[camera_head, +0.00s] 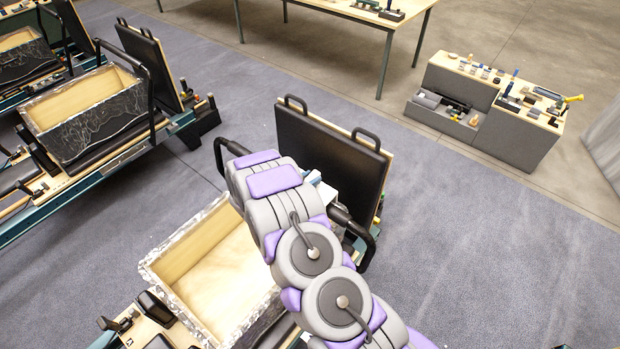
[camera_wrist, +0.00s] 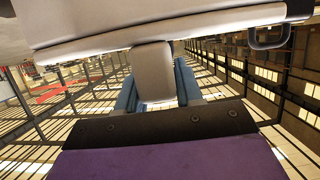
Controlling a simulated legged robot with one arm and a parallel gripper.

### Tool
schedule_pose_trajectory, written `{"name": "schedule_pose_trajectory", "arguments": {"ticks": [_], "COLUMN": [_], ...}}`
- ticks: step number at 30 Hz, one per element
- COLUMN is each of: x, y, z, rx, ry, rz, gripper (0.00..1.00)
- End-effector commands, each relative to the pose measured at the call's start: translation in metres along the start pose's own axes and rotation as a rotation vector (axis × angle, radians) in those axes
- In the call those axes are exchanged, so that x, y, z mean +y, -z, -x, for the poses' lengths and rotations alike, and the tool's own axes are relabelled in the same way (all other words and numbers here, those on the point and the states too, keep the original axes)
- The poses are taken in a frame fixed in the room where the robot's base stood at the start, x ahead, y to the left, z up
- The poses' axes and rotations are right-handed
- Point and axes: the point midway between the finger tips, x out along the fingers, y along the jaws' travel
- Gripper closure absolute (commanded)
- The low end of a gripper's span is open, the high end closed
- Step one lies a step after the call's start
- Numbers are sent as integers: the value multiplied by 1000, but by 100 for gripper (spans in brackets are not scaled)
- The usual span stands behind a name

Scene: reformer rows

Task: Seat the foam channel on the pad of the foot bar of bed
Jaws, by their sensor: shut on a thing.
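My gripper shows in the wrist view (camera_wrist: 156,88), its two blue fingers shut on a pale grey-white block (camera_wrist: 152,62). The block joins a wide pale body (camera_wrist: 150,28) across the top of that view; I take this to be the foam channel. In the head view a small pale part of it (camera_head: 322,191) shows beside my arm, near the foot bar. The black foot bar (camera_head: 364,238) of the near bed curves out on both sides of my arm. Its middle and pad are mostly hidden by my arm, so I cannot tell whether the channel touches it.
A black padded board (camera_head: 325,150) with two handles stands upright just behind the bar. An open wooden box (camera_head: 190,240) sits on the near bed. Another bed with a box (camera_head: 85,112) is at left. A grey bench (camera_head: 515,135) with tools stands back right; carpet between is clear.

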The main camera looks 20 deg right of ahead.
Motion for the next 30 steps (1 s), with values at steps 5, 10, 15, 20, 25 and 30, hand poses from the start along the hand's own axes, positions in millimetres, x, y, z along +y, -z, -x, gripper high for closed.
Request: {"name": "schedule_pose_trajectory", "arguments": {"ticks": [5, 10, 15, 20, 25, 30], "x": [0, 0, 0, 0, -1, -1], "y": [-4, -8, -12, -15, -19, -23], "z": [-2, -4, -4, -5, -6, -7], "rx": [0, -1, -1, -1, -2, -2], "ry": [0, 1, 1, 1, 2, 2], "rz": [0, 1, 1, 1, 1, 1], "gripper": [100, 100, 100, 100, 100, 100]}}
